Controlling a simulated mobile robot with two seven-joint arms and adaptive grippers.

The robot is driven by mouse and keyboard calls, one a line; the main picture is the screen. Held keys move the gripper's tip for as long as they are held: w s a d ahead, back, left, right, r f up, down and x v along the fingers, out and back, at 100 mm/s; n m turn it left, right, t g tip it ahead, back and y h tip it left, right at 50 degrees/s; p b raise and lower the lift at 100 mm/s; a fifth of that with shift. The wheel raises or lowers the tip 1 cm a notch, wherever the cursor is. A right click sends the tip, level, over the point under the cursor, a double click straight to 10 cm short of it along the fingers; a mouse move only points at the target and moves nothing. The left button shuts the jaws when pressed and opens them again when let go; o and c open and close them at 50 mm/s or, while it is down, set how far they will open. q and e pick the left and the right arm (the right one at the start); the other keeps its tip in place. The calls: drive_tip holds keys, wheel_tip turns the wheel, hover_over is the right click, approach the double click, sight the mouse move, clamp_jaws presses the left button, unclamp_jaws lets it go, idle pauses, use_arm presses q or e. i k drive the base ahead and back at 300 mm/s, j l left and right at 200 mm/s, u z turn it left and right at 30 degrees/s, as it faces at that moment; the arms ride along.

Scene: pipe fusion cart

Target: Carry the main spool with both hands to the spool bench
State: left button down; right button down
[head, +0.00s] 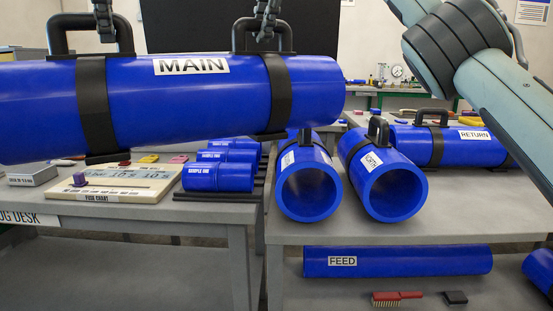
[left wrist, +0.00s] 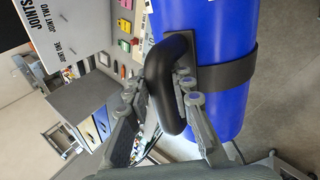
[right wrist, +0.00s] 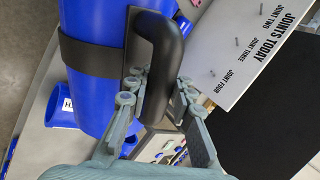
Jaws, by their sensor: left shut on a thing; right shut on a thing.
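The main spool (head: 200,95) is a thick blue pipe with a white MAIN label and two black strapped handles. It hangs crosswise in the air across the left and middle of the head view, its left end cut off. My left gripper (head: 105,22) is shut on the left handle, seen closely in the left wrist view (left wrist: 168,95). My right gripper (head: 267,22) is shut on the right handle, also seen in the right wrist view (right wrist: 157,97). A grey bench (head: 450,215) carrying other spools stands beyond at right; no label shows whether it is the spool bench.
Two short blue pipes (head: 308,190) (head: 384,182) and the RETURN spool (head: 445,146) occupy that bench. A FEED pipe (head: 398,261) and red brush (head: 397,297) lie below. The log desk (head: 150,209) at left holds sample pipes (head: 218,177). My arm crosses the upper right.

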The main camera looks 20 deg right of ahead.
sight(520, 207)
drive_tip(key=l+z, duration=0.15)
drive_tip(key=l, duration=0.3)
drive_tip(key=l+z, duration=0.15)
drive_tip(key=l, duration=0.3)
drive_tip(key=i+l+z, duration=0.15)
drive_tip(key=l, duration=0.3)
drive_tip(key=l+z, duration=0.2)
drive_tip(key=l, duration=0.25)
drive_tip(key=i+l+z, duration=0.15)
drive_tip(key=l, duration=0.3)
drive_tip(key=i+l+z, duration=0.15)
drive_tip(key=l, duration=0.25)
